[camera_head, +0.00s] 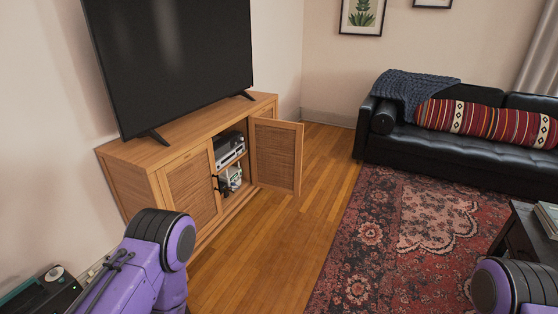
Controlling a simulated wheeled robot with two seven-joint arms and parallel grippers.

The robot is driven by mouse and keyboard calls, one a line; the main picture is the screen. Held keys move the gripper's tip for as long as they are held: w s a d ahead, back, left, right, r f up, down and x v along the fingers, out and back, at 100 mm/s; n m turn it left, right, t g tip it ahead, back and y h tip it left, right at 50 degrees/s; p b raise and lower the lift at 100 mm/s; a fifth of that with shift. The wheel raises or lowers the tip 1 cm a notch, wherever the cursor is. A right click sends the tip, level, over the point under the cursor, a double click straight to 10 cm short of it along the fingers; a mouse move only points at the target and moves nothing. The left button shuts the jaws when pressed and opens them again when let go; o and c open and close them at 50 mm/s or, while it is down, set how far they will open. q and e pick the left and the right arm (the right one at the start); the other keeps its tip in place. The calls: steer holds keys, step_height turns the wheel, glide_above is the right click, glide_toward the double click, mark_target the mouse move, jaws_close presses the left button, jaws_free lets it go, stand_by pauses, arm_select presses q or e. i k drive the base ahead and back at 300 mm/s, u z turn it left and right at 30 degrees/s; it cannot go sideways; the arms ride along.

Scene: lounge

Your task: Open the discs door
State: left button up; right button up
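A wooden media cabinet (150,150) stands against the left wall. Its right door (276,157), with a woven panel, is swung wide open and sticks out over the floor. Its left door (190,189), also woven, looks shut. A small dark shape (216,183) shows at that door's right edge; I cannot tell whether it is a handle. The open compartment holds a grey device (228,147) on the upper shelf and small whitish items (232,177) below. I cannot tell which door is the discs door. Neither gripper shows; only purple parts of my arms are visible.
A large television (175,60) stands on the cabinet. Bare wooden floor (262,250) lies in front, then a red patterned rug (375,240). A black sofa (440,145) is at the back right. A dark table (525,235) stands at the right edge.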

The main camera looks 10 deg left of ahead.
mark_target(189, 183)
steer(key=z, duration=0.55)
steer(key=i, duration=2.7)
steer(key=u, duration=1.4)
steer(key=i, duration=0.8)
steer(key=u, duration=1.05)
steer(key=i, duration=0.2)
steer(key=u, duration=0.1)
